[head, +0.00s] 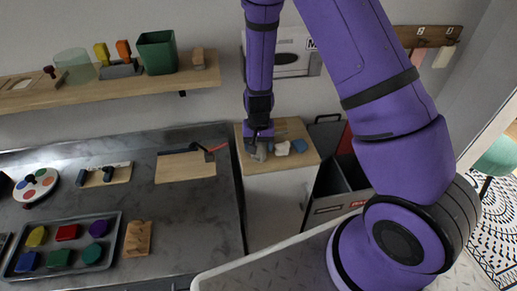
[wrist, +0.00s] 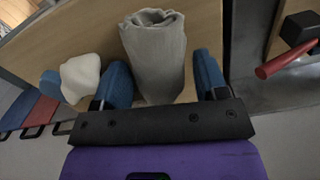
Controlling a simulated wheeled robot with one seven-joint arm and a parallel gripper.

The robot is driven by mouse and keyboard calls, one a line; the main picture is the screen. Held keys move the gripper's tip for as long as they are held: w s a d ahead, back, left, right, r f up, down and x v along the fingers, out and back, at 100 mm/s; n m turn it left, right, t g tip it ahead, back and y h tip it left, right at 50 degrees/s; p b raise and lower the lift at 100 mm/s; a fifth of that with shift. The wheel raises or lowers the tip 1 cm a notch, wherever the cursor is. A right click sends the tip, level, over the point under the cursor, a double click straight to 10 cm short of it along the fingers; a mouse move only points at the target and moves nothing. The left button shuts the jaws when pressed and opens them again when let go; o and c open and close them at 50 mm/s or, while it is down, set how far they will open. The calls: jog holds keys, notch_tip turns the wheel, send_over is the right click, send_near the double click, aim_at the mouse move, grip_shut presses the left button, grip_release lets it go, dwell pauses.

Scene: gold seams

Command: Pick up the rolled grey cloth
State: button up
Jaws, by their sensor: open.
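The rolled grey cloth (wrist: 156,58) stands on a wooden top in the wrist view, its rolled end toward the top of the picture. My gripper (wrist: 163,75) is open, with one blue finger on each side of the cloth. A narrow gap shows beside the right finger; the left finger is close to the cloth, and I cannot tell if it touches. In the head view the cloth (head: 261,152) is a small grey shape on the small wooden-topped cabinet, partly hidden by my gripper (head: 256,146).
On the same cabinet top (head: 298,166), a white lump (head: 282,148) and a blue item (head: 299,146) lie right of the cloth. The white lump (wrist: 80,77) is close to my left finger in the wrist view. A red-handled tool (head: 216,148) lies on the dark counter (head: 205,225) to the left.

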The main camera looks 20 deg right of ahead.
jog(key=shift+f, duration=0.1)
jog(key=c, duration=0.7)
